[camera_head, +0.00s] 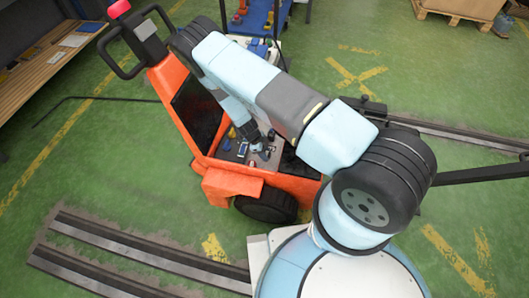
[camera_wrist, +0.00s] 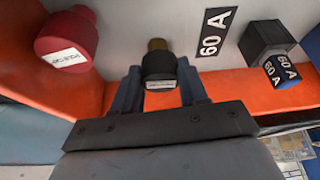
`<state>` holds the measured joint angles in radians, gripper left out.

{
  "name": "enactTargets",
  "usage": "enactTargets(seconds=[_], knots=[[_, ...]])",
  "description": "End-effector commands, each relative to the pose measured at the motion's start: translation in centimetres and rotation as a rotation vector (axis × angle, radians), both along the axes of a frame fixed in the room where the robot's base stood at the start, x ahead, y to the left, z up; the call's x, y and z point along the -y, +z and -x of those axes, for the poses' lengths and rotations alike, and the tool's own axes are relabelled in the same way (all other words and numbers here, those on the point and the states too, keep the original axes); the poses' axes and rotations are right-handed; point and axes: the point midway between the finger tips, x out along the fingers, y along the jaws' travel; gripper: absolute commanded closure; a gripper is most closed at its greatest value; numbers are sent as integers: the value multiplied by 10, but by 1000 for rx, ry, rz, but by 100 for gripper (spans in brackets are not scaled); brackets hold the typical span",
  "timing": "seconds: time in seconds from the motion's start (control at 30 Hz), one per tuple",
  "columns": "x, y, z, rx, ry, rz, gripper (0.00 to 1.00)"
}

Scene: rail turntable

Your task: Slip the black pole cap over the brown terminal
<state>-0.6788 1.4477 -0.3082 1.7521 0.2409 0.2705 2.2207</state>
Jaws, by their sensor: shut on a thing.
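In the wrist view my gripper (camera_wrist: 161,84) is shut on the black pole cap (camera_wrist: 160,65), which has a white label on its near side. The brown terminal (camera_wrist: 157,43) shows as a short stub just beyond the cap, in line with it. Its lower part is hidden by the cap, and I cannot tell whether the cap touches it or sits around it. In the head view my gripper (camera_head: 262,149) is low over the tray of the orange cart (camera_head: 233,184); cap and terminal are too small to make out there.
A red cap (camera_wrist: 68,40) with a white label stands left of my gripper. A grey-black block (camera_wrist: 266,42) with a blue 60 A piece (camera_wrist: 282,71) is at the right. A 60 A plate (camera_wrist: 214,32) lies between. The cart's orange wall (camera_wrist: 235,88) runs close by.

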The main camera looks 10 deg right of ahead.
Motion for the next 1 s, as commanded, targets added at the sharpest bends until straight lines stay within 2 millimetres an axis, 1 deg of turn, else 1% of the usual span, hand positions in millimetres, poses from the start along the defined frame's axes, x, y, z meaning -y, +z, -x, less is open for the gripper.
enactTargets(seconds=[0.73, 0.77, 1.0], knots=[[1, -2, 0, 0, -1, 0, 81], [1, -2, -1, 0, -1, 0, 55], [1, -2, 0, 1, -2, 0, 32]])
